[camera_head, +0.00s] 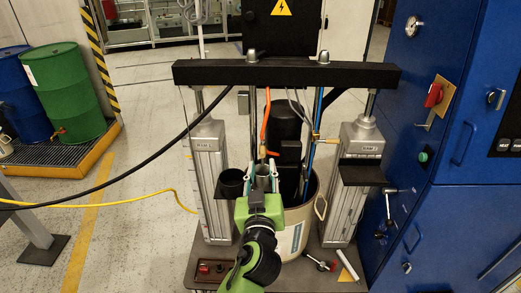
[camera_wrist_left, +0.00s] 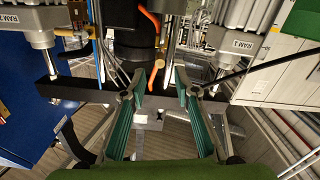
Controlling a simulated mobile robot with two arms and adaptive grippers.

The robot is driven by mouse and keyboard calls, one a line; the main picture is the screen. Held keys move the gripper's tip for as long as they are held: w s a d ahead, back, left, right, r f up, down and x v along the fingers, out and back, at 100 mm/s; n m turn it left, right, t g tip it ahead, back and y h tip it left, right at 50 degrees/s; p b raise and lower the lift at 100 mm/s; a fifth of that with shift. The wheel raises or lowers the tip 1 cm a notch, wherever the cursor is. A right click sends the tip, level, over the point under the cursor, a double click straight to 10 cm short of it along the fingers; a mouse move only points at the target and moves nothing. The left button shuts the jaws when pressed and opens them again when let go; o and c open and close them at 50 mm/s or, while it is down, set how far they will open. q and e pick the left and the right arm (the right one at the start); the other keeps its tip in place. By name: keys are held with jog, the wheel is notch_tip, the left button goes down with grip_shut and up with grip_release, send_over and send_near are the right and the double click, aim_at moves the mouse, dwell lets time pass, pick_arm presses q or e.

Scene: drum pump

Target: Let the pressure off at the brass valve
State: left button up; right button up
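A small brass fitting with a short side lever (camera_head: 317,137) sits on the blue upright rod, right of the black pump motor. A second small brass-coloured piece (camera_head: 272,153) shows at the lower end of the orange hose, just beyond my left gripper; it also shows in the left wrist view (camera_wrist_left: 159,63). I cannot tell which is the valve. My left gripper (camera_head: 262,167) is open and empty, its teal-padded fingers apart. In the left wrist view (camera_wrist_left: 160,85) its fingertips stand either side of the line to the brass piece, apparently short of it. My right gripper is not in view.
A black crossbeam (camera_head: 290,72) spans two grey rams above the pale drum (camera_head: 291,237). Blue cabinets (camera_head: 405,130) stand at right. A black cable (camera_head: 150,157) and yellow hose (camera_head: 130,199) run in from the left.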

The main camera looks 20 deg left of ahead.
aim_at(262, 151)
pick_arm(q)
jog(key=p+x, duration=0.1)
jog(key=x, duration=0.6)
jog(key=shift+w+f, duration=0.1)
jog(key=shift+w, duration=0.05)
grip_shut()
